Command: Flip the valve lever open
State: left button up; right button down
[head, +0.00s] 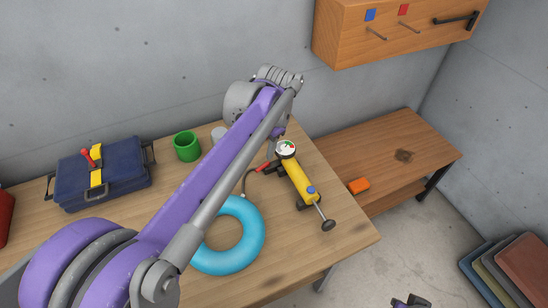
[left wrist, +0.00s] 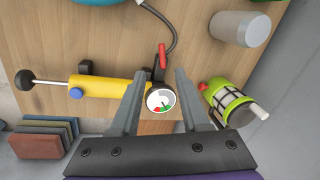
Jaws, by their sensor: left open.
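A yellow hand pump (head: 298,182) lies on the workbench with a round white gauge (head: 286,149) at its far end. The red valve lever (head: 262,168) sticks out to the left beside the gauge. In the left wrist view the lever (left wrist: 162,57) stands beyond the gauge (left wrist: 160,99), between and slightly past the fingertips. My left gripper (left wrist: 160,76) is open and empty, with its fingers on either side of the gauge. In the head view my own arm mostly hides it. Part of my right gripper (head: 410,301) shows at the bottom edge, too cut off to read.
A dark hose (left wrist: 168,28) runs from beside the lever. A green lantern-like object (left wrist: 232,105) and a grey cylinder (left wrist: 238,28) stand near my left fingers. A blue ring (head: 235,240), green mug (head: 187,146) and blue toolbox (head: 125,176) are on the bench (head: 345,235).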

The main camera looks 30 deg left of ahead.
aim_at(260, 168)
pick_arm(q)
jog(key=f, duration=0.3)
jog(key=a+f, duration=0.1)
jog(key=f, duration=0.3)
jog(key=w+a+f+b, duration=0.1)
jog(key=f, duration=0.2)
jog(key=shift+a+f, duration=0.2)
jog(key=shift+f, duration=0.05)
jog(key=shift+c, duration=0.2)
grip_shut()
